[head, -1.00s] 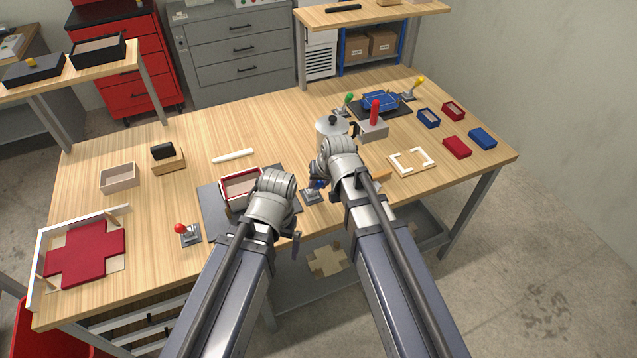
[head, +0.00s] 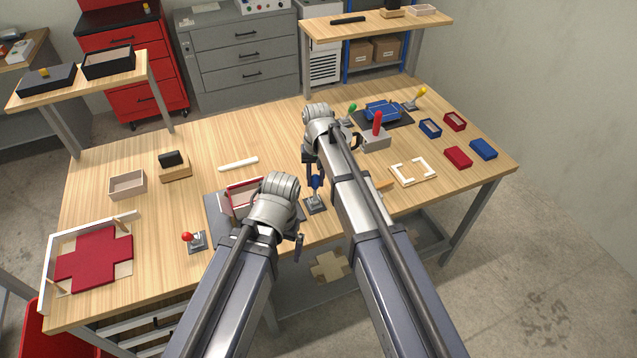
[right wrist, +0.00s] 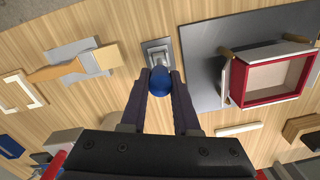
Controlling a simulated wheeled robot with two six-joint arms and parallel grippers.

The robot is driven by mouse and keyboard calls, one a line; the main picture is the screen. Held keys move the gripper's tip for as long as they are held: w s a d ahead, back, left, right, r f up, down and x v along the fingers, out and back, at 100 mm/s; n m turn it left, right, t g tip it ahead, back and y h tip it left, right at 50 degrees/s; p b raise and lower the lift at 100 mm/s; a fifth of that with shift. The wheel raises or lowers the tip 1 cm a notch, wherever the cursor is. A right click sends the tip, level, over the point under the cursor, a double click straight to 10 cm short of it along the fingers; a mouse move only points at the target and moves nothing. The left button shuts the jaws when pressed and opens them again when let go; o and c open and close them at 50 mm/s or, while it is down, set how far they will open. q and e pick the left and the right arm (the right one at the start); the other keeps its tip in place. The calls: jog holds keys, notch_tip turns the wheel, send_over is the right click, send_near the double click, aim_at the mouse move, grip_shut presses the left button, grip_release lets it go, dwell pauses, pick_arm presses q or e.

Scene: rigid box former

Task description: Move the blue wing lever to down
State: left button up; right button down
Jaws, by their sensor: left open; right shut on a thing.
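The blue wing lever (head: 315,183) stands on a small grey base plate (head: 316,205) near the front edge of the table. My right gripper (head: 313,172) is shut on its blue knob. The right wrist view shows the knob (right wrist: 160,82) between the two fingers (right wrist: 160,92), with the base plate (right wrist: 156,51) just beyond it. The lever's exact tilt is hard to tell. My left gripper (head: 298,245) is open at the front edge, left of the lever and apart from it; its fingers are partly hidden by its wrist.
A red-rimmed box (right wrist: 270,77) sits on a dark mat (right wrist: 200,50) left of the lever in the head view. A red-knobbed lever (head: 188,237) stands farther left. A grey block with a red handle (head: 377,123) and a cream frame (head: 412,172) lie to the right.

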jog(key=shift+w+a+g+h, duration=0.15)
jog(key=shift+w+a+g, duration=0.05)
jog(key=shift+w+g, duration=0.35)
jog(key=shift+w+a+g+h, duration=0.15)
jog(key=shift+w+g, duration=0.3)
jog(key=shift+w, duration=0.05)
jog(key=c, duration=0.6)
grip_release()
jog(key=shift+c, duration=0.2)
notch_tip(320, 180, up, 8)
jog(key=w+p, duration=0.1)
jog(key=p, duration=0.6)
jog(key=shift+w+a+f, duration=0.15)
jog(key=shift+w+f, duration=0.05)
jog(key=shift+w, duration=0.1)
